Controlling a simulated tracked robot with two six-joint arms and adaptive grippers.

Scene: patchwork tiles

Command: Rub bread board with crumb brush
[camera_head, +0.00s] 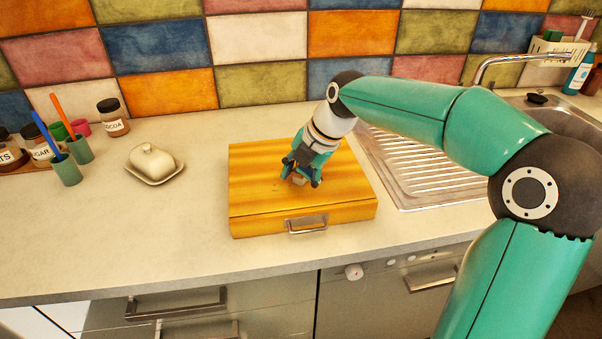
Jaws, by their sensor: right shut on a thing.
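The bread board (262,178) is a yellow wooden, box-like slab with a metal handle on its front side, lying on the counter in the middle of the view. My right gripper (300,181) points down over the middle of the board and is shut on a small pale brown thing, taken to be the crumb brush (299,179). Most of the brush is hidden by the fingers. It is at or just above the board's top; I cannot tell if it touches. My left gripper is not in view.
A metal sink with a ribbed drainer (415,168) lies right of the board. A butter dish (153,162) stands to the left, with jars and cups (66,170) farther left. The counter between the butter dish and board is clear.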

